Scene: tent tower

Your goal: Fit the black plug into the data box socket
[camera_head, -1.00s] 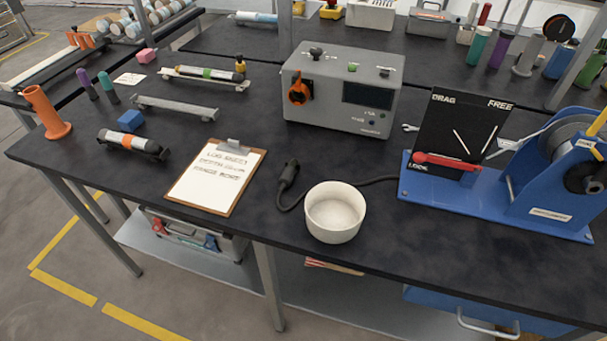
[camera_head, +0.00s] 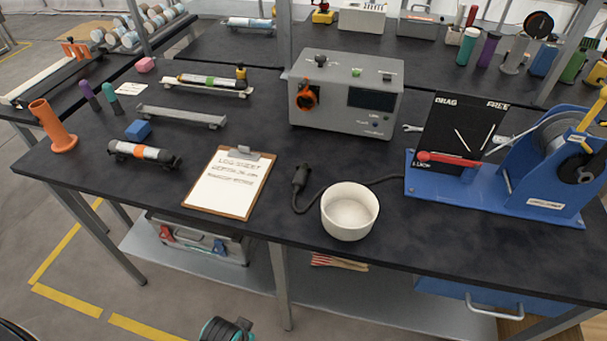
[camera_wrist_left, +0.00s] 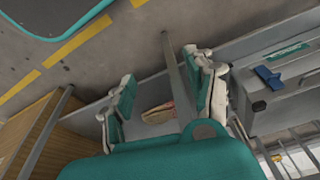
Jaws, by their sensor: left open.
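The black plug (camera_head: 300,178) lies on the dark bench top, between the clipboard and the white bowl. Its black cable curves behind the bowl toward the blue winch stand. The grey data box (camera_head: 347,95) stands behind it, with an orange-ringed fitting (camera_head: 306,96) at the left of its front; I cannot tell whether this is the socket. My left gripper (camera_wrist_left: 163,98) is open and empty in the left wrist view, facing the lower shelf and floor, away from the plug. A teal and black part of my arm shows at the head view's bottom edge. My right gripper is not in view.
The white bowl (camera_head: 350,213) stands close right of the plug, near the front edge. The clipboard (camera_head: 229,182) lies to its left. The blue winch stand (camera_head: 540,175) fills the bench's right side. The bench between plug and data box is clear.

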